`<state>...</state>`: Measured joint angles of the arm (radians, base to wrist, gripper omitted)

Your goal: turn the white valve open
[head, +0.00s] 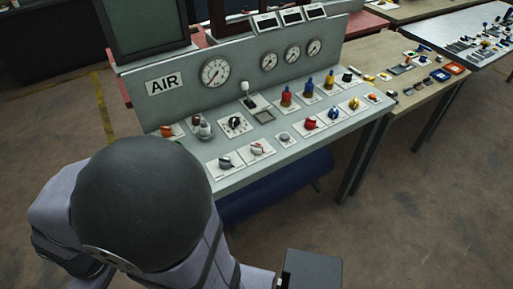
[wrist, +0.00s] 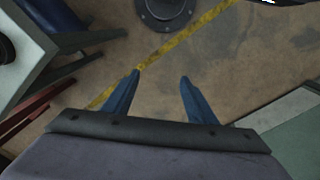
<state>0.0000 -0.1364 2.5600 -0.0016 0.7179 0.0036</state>
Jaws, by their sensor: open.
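The grey AIR control panel (head: 250,135) carries several knobs and levers. A small white-topped lever (head: 245,88) stands farther back, below the large gauge. I cannot tell for certain which of these is the white valve. My gripper (wrist: 160,77) shows two blue fingers, apart and empty, above bare floor in the wrist view. Its fingertips are not in the head view, where my arm fills the lower left. No white valve is recognisable in the wrist view.
Coloured knobs and switches, such as a red knob (head: 310,123), crowd the panel. A gauge (head: 215,72) sits on its upright back. A wooden bench (head: 405,92) with small parts adjoins at right. A blue cylinder (head: 290,182) lies under the panel. Floor in front is clear.

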